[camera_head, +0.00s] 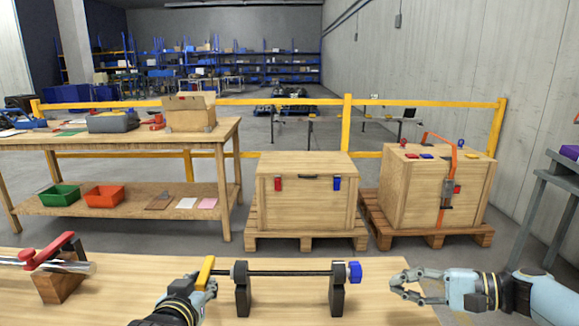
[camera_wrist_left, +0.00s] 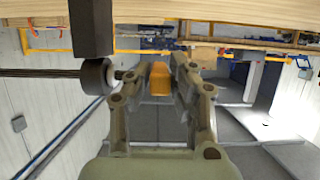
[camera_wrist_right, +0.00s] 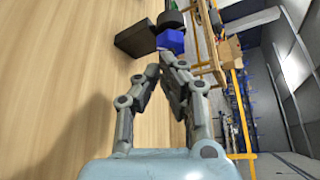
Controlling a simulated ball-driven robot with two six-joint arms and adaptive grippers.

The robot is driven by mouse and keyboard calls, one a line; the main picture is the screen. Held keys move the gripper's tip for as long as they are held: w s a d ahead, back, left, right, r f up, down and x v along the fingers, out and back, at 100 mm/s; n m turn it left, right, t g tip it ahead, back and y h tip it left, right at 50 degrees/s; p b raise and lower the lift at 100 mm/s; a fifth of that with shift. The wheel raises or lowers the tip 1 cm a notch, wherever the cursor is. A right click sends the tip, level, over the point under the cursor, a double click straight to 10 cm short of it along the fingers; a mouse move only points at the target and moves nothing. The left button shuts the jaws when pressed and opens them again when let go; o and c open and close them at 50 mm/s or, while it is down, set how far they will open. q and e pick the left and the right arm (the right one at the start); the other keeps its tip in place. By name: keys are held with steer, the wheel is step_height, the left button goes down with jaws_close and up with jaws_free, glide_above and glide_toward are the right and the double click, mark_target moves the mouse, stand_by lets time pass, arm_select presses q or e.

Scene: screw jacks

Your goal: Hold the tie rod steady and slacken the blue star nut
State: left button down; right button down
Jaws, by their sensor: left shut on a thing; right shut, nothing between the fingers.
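The tie rod (camera_head: 290,273) is a dark horizontal bar carried by two dark upright stands (camera_head: 242,290) on the wooden bench. A yellow grip piece (camera_head: 205,272) is at its left end, and the blue star nut (camera_head: 354,272) is at its right end. My left gripper (camera_head: 208,285) is shut on the yellow piece, which also shows between its fingers in the left wrist view (camera_wrist_left: 161,80). My right gripper (camera_head: 396,284) is shut and empty, to the right of the nut and apart from it. In the right wrist view the nut (camera_wrist_right: 170,40) lies just beyond the fingertips.
A red-handled clamp-like device (camera_head: 55,265) on a wooden block stands at the bench's left end. The wooden bench top (camera_head: 120,285) is otherwise largely clear. Behind it are a second workbench (camera_head: 120,145) and two wooden crates (camera_head: 305,200) on pallets.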

steer(key=shift+w+a+r, duration=0.2)
steer(key=shift+a+r, duration=0.1)
steer(key=shift+a, duration=0.7)
steer(key=shift+w+a+r, duration=0.2)
steer(key=shift+a+r, duration=0.15)
steer(key=shift+a, duration=0.7)
steer(key=shift+w+a+r, duration=0.2)
steer(key=shift+a+r, duration=0.1)
steer(key=shift+a, duration=0.7)
steer(key=shift+w+f, duration=0.1)
steer(key=shift+w, duration=0.05)
steer(key=shift+s+f, duration=0.25)
steer(key=shift+f, duration=0.05)
arm_select(q)
steer(key=shift+s, duration=0.1)
arm_select(e)
steer(key=shift+s+f, duration=0.2)
steer(key=shift+f, duration=0.1)
steer(key=shift+s+a, duration=0.1)
steer(key=shift+s, duration=0.15)
steer(key=shift+s+r, duration=0.1)
steer(key=d, duration=0.6)
steer(key=shift+d+r, duration=0.15)
